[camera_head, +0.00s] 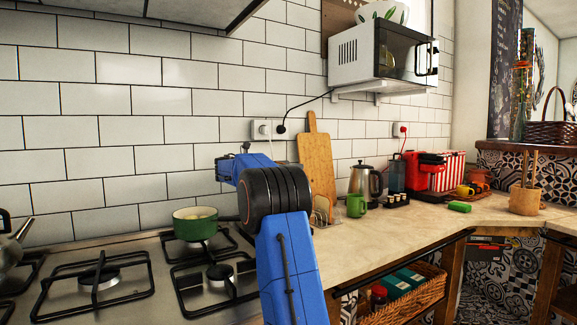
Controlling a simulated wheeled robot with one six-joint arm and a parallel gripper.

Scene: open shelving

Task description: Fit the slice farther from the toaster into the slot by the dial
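My blue arm with its black joint fills the middle of the view, and no gripper fingers can be made out. No toaster, slot or dial can be clearly identified. A small rack-like thing with rounded tan shapes (321,211) stands on the counter just right of my arm. It is partly hidden, and I cannot tell whether the shapes are bread slices. A red appliance (424,171) and a red-and-white striped thing (453,171) stand farther back on the right. I cannot tell whether either is a toaster.
A green pot (195,224) sits on the gas hob (130,300) at left. A wooden board (317,163) leans on the wall. A green mug (356,206) and steel kettle (366,181) stand on the counter (400,231). A microwave (381,55) hangs above. The counter's front is clear.

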